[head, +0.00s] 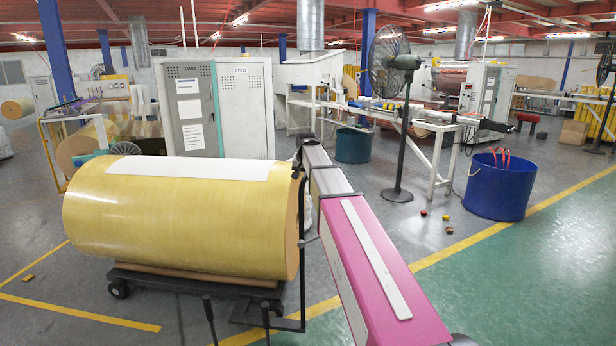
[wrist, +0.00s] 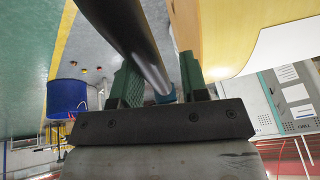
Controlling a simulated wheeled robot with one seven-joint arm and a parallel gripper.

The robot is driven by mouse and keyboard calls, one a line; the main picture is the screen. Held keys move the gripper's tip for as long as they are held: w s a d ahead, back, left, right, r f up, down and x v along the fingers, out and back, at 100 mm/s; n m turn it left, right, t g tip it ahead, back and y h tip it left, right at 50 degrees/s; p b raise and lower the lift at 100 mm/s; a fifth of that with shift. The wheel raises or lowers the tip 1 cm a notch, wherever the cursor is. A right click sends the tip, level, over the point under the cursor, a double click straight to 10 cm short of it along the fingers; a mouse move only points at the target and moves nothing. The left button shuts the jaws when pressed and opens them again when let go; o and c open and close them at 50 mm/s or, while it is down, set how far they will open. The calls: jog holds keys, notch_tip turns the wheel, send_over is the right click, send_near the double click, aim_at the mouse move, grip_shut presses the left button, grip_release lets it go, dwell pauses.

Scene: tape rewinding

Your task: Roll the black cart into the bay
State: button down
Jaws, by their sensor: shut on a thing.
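The black cart (head: 200,286) stands low on the floor at the left in the head view, on small wheels. It bears a big yellow roll (head: 170,218) lying on its side. A thin black upright rises at the cart's right end, beside the roll's end face. My gripper (head: 301,152) is at the top of this upright; its fingers are small and partly hidden there. In the wrist view my gripper (wrist: 158,76) has its green fingers on both sides of a black bar (wrist: 140,35), shut on it. Yellow floor lines (head: 80,311) show at the lower left; which lines bound the bay I cannot tell.
White cabinets (head: 245,110) stand behind the roll. A fan (head: 395,130), a white bench (head: 440,150) and a blue tub (head: 500,187) stand to the right. Small objects (head: 448,230) lie near the tub. Grey floor left of the cart is mostly open.

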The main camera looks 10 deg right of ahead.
jog(key=w+a, duration=0.7)
jog(key=a, duration=1.6)
jog(key=w+a, duration=0.7)
jog(key=a, duration=1.7)
jog(key=w+a, duration=0.7)
jog(key=a, duration=1.6)
jog(key=shift+w+a+r+y, duration=0.2)
jog(key=shift+w+a+y, duration=0.05)
jog(key=shift+a+y, duration=0.15)
jog(key=c, duration=0.5)
grip_release()
jog(key=shift+a+f, duration=0.15)
jog(key=shift+s, duration=0.1)
jog(key=shift+c, duration=0.4)
jog(key=shift+s+d, duration=0.15)
jog(key=shift+d, duration=0.25)
jog(key=c, duration=0.3)
jog(key=v, duration=1)
jog(key=shift+s+d, duration=0.1)
jog(key=shift+d, duration=0.15)
jog(key=shift+c, duration=0.2)
jog(key=shift+s+d+r, duration=0.1)
jog(key=shift+d+r, duration=0.05)
jog(key=shift+r, duration=0.15)
